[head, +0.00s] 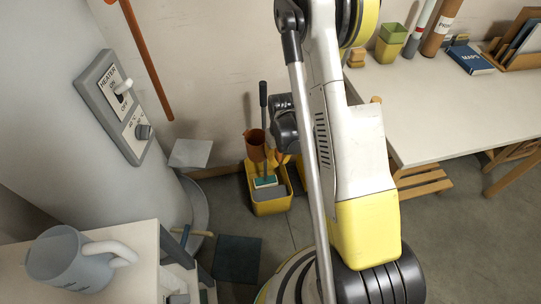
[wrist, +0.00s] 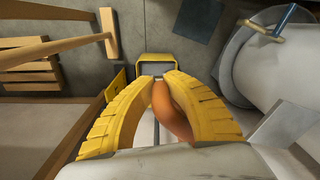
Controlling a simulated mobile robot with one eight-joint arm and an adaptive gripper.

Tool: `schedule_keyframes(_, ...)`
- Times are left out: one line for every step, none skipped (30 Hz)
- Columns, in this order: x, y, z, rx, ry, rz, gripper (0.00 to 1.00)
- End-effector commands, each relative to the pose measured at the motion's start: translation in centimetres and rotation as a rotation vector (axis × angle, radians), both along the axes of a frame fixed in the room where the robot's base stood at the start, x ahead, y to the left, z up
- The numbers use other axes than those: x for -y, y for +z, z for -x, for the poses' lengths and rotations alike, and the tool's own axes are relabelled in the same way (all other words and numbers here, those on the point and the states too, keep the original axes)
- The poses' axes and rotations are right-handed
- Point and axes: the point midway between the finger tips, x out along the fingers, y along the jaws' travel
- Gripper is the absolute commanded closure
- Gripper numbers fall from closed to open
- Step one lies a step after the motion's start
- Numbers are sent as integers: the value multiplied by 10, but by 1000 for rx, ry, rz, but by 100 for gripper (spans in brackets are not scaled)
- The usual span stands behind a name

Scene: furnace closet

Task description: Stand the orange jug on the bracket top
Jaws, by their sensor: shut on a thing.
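The orange jug (head: 255,143) is upright in the head view, above or in front of a yellow caddy. In the wrist view, part of the orange jug (wrist: 172,108) shows between the yellow fingers of my gripper (wrist: 158,80), which are shut on it. My arm hides most of the gripper in the head view. A pale square plate (head: 190,153), likely the bracket top, is left of the jug beside the white heater tank. Its visible top is bare. A pale plate also shows at lower right in the wrist view (wrist: 290,125).
The yellow caddy (head: 271,205) on the floor holds a sponge and a dark-handled brush. An orange pipe (head: 147,60) hangs above the plate. A white table (head: 440,115) is at right.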

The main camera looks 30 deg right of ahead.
Motion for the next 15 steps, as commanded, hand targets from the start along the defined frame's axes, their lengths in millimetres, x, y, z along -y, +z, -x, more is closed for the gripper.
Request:
schedule_keyframes(1,-3,1,0,-1,0,100)
schedule_keyframes(1,-3,1,0,-1,0,100)
schedule_keyframes(2,-3,1,0,-1,0,100)
schedule_keyframes(2,-3,1,0,-1,0,100)
schedule_keyframes(2,-3,1,0,-1,0,100)
schedule_keyframes(1,-2,1,0,-1,0,100)
schedule_keyframes(1,-2,1,0,-1,0,100)
schedule_keyframes(1,-2,1,0,-1,0,100)
schedule_keyframes(1,-2,1,0,-1,0,100)
schedule_keyframes(1,-2,1,0,-1,-1,100)
schedule_keyframes(2,-2,1,0,1,-4,100)
schedule_keyframes(2,-3,1,-2,5,-11,100)
schedule_keyframes(2,-3,1,-3,11,-22,100)
schedule_keyframes(0,-3,0,-4,16,-26,100)
schedule_keyframes(-2,-3,-1,-4,16,-24,100)
